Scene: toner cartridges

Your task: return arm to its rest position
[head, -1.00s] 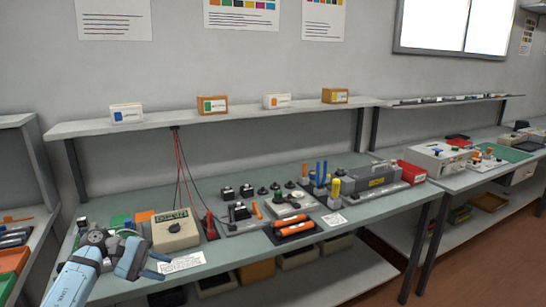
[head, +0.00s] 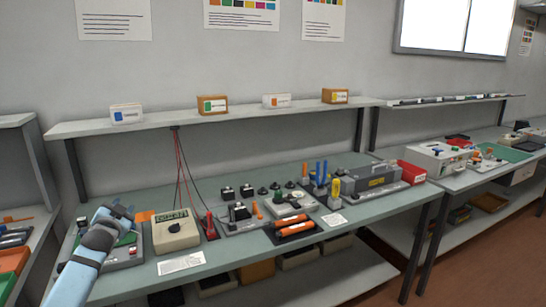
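My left arm (head: 97,243) comes in from the lower left, over the left end of the grey-green workbench (head: 225,262). My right arm and gripper are not in the head view.
A beige meter (head: 175,232) stands right of my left arm, with a paper card (head: 181,263) in front. Tools and an orange-black piece (head: 295,228) lie farther right. A shelf (head: 240,119) with several small boxes runs above. Another bench stands at left.

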